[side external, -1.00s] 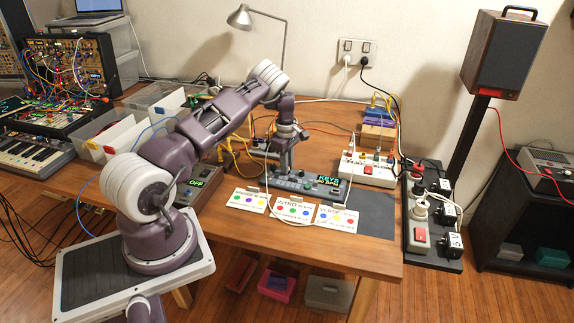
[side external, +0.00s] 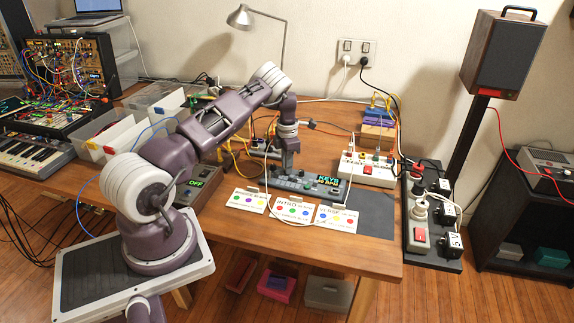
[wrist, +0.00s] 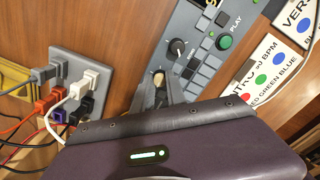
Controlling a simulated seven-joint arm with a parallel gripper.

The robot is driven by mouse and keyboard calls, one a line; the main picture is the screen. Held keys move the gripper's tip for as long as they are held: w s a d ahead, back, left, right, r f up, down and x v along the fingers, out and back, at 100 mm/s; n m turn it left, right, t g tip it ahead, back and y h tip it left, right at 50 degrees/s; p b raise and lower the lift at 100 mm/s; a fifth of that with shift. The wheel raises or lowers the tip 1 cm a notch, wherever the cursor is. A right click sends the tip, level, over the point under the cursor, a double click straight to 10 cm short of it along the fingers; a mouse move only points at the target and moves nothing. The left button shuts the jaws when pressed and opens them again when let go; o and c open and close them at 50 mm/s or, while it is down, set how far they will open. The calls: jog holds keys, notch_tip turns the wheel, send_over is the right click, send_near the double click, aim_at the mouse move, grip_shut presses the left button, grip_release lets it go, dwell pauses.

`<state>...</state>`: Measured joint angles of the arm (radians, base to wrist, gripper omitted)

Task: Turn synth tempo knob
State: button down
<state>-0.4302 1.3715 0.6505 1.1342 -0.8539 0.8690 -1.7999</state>
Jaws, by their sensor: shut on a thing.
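In the wrist view, the fingers of my gripper (wrist: 160,92) are shut on a knob (wrist: 158,78) with a pale tan top. The fingers hide most of its sides, and I cannot read a label for it. A second dark knob with a white pointer (wrist: 177,47) and a green button (wrist: 224,41) marked PLAY are beside it on the panel.
White cue cards (side external: 293,209) with coloured dots lie in front of the synth. A white box with plugs (side external: 368,170) stands to its right. A grey socket block (wrist: 84,75) with several cables is left in the wrist view. A dark mat (side external: 376,218) is bare.

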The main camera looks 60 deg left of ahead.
jog(key=n, duration=0.3)
jog(key=shift+n, duration=2.3)
jog(key=c, duration=1.3)
grip_release()
jog(key=shift+c, duration=0.2)
notch_tip(320, 180, up, 7)
jog(key=shift+r, duration=0.1)
